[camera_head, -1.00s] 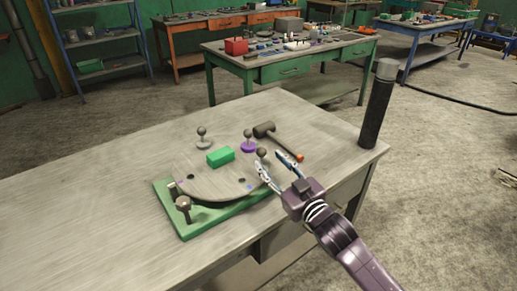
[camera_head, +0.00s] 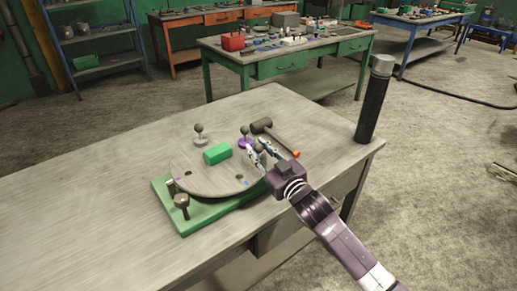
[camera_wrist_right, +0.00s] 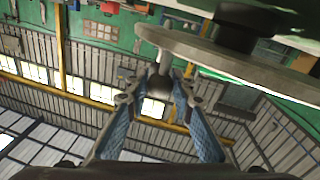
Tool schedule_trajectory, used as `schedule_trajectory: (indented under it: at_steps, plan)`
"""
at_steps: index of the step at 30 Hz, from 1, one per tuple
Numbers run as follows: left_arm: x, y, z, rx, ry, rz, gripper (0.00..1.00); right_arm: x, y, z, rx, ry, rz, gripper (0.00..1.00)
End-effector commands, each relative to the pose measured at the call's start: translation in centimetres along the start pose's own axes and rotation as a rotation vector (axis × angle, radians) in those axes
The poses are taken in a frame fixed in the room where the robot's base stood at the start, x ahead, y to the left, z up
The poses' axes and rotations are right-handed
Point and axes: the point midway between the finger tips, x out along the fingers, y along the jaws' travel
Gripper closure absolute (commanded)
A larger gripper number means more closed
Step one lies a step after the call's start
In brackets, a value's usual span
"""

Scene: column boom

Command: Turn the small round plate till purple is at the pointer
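The small round plate (camera_head: 205,179) lies on a green base (camera_head: 212,214) on the near table, with dark holes and small colour marks near its rim. Knobs with ball tops stand on it: one on a grey foot (camera_head: 199,134) and one on a purple foot (camera_head: 243,142). A third ball knob (camera_head: 259,149) is at its right side; its foot is hidden by my right gripper (camera_head: 257,152). That gripper is open, its fingers either side of this ball. The right wrist view shows the ball (camera_wrist_right: 160,82) between the fingertips, beside the plate's edge (camera_wrist_right: 228,62). My left gripper is out of view.
A post with a dark knob (camera_head: 181,202) stands at the base's front left corner. A hammer (camera_head: 272,134) lies behind the gripper. A dark upright cylinder (camera_head: 372,105) stands at the table's right corner. The table's left is clear.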

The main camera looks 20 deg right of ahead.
Motion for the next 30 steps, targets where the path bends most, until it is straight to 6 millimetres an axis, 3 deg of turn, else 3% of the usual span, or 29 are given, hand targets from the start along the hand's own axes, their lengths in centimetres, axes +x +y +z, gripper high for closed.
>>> schedule_trajectory:
  at_steps: [4, 30]
  plan:
    - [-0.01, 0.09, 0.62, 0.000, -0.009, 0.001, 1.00, -0.01, -0.03, 0.00, 0.000, 0.000, -0.001, 1.00]
    - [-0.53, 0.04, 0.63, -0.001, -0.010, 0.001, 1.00, -0.56, -0.39, -0.11, 0.000, -0.010, 0.057, 1.00]
